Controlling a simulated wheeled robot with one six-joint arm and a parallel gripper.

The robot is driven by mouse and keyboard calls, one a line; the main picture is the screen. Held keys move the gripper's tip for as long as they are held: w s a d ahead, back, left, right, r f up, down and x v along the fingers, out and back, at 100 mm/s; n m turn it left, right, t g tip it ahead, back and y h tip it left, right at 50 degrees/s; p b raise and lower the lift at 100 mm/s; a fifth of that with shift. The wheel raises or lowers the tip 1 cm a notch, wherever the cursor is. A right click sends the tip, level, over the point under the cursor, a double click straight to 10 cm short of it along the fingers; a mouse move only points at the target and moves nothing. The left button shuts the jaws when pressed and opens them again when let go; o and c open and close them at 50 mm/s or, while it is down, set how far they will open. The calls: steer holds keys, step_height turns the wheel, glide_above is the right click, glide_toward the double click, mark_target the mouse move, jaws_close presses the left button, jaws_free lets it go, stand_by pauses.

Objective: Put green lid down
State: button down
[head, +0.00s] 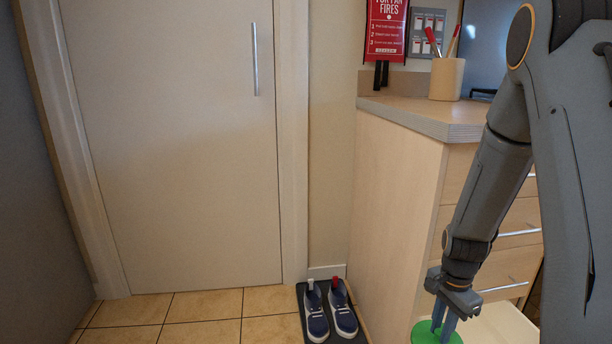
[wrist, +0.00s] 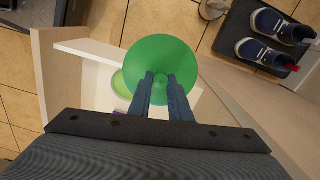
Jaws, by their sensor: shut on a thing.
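The green lid (wrist: 160,55) is a round disc in the wrist view. My gripper (wrist: 161,84) is shut on the small knob at its middle. In the head view the green lid (head: 424,335) shows at the bottom edge, below my gripper (head: 446,318), partly cut off by the frame. Under the lid, in the wrist view, is a pale open drawer (wrist: 92,50). A lighter green round thing (wrist: 119,84) shows partly in it; the lid hides the rest. I cannot tell whether the lid touches anything below.
A wooden cabinet (head: 398,190) with several drawers stands beside my arm. A cup with red-handled utensils (head: 446,79) is on its top. Blue shoes (head: 329,311) sit on a dark mat by the cabinet. A closed door (head: 185,150) is at the left, with clear tiled floor before it.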

steer(key=a+f+n+b, duration=0.2)
steer(key=a+f+n, duration=0.1)
steer(key=a+n, duration=1.2)
steer(key=s+r+p, duration=0.3)
steer(key=r+p, duration=0.6)
steer(key=p, duration=0.2)
steer(key=s+r+p, duration=0.3)
steer(key=r+p, duration=0.7)
steer(key=p, duration=0.1)
steer(key=s+r+p, duration=0.3)
steer(key=r+p, duration=0.7)
steer(key=p, duration=0.1)
steer(key=shift+s+d+m, duration=0.25)
steer(key=shift+d+m, duration=0.05)
steer(key=shift+r, duration=0.15)
